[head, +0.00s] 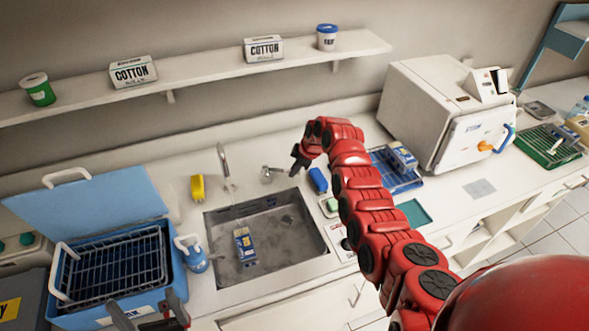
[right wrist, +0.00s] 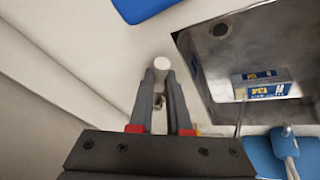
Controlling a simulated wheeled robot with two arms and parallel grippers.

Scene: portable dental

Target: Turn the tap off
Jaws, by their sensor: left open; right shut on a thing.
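The metal tap spout (head: 222,158) rises at the back left of the sink (head: 320,235). A thin pale streak hangs below it; I cannot tell clearly if it is running water. The tap's handle (head: 270,173) stands to the right of the spout. My right gripper (head: 295,163) is at the handle's right end. In the right wrist view, my right gripper (right wrist: 160,85) is shut on the handle, whose round pale end (right wrist: 161,63) shows between the fingertips. My left gripper (head: 152,318) is open and empty at the bottom left, above the blue box.
A blue and white carton (head: 244,246) lies in the sink. A yellow item (head: 198,188) and a blue bottle (head: 192,254) stand left of it. An open blue box with a wire basket (head: 110,268) is further left. A blue item (head: 318,180) lies near my right forearm.

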